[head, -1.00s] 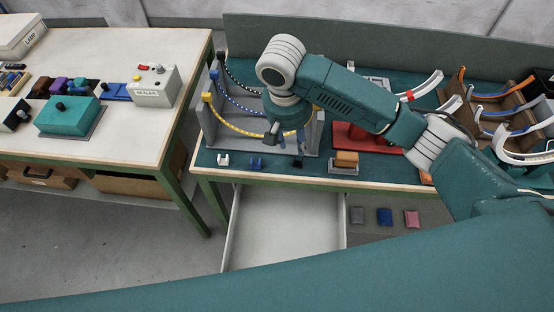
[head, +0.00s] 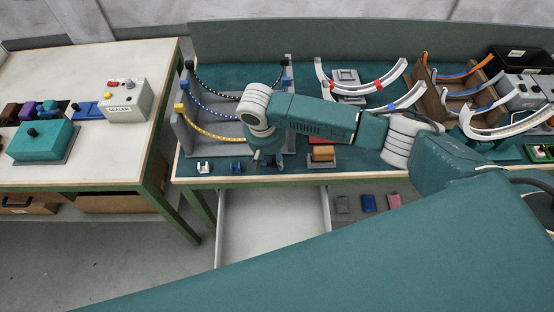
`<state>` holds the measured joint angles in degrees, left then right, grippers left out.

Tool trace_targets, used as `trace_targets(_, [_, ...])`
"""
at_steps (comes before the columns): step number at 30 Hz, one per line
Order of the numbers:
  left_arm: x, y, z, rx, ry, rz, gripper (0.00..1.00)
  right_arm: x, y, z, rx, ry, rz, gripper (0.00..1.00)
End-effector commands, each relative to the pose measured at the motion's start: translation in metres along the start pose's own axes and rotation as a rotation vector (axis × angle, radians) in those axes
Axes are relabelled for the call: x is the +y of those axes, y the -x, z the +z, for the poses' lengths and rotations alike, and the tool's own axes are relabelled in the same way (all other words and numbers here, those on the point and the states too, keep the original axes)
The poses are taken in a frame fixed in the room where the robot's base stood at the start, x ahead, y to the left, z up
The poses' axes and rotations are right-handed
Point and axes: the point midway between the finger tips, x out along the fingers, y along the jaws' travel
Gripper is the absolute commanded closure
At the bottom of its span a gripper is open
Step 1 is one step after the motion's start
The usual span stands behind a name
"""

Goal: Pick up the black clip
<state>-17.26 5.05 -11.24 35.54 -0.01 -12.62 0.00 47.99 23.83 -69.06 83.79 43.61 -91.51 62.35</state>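My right gripper (head: 267,158) points down at the front of the teal table mat, its fingers apart. It stands to the right of a white clip (head: 205,167) and a blue clip (head: 237,167) that sit in a row near the front edge. The black clip is not clearly visible now. Its spot in the row is at the gripper's fingers, which cover it, and I cannot tell whether they touch it. My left gripper is not in view.
A grey rack (head: 185,130) with yellow, blue and black cords stands behind the gripper. An orange-brown block (head: 322,153) on a grey base is to its right. An open drawer (head: 265,225) lies below the table's front edge. A teal arm part of mine fills the foreground.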

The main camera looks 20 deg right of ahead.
Motion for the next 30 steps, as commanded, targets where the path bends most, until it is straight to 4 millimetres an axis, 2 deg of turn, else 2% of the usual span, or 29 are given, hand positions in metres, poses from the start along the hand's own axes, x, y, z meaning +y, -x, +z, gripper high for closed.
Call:
trace_targets(5, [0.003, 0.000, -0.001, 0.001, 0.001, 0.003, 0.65, 0.000, 0.000, 0.000, 0.000, 0.000, -0.001, 0.65])
trace_targets(10, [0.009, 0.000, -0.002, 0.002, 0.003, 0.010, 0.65, 0.000, 0.000, 0.000, 0.000, 0.000, -0.001, 0.97])
trace_targets(11, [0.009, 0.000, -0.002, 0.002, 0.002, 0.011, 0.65, 0.000, 0.000, 0.000, 0.000, 0.000, -0.001, 1.00])
trace_targets(23, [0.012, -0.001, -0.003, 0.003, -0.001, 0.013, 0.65, 0.000, 0.002, 0.000, 0.000, 0.000, -0.001, 1.00])
trace_targets(30, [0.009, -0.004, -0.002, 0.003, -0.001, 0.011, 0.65, 0.002, 0.022, -0.003, 0.003, 0.000, -0.003, 1.00])
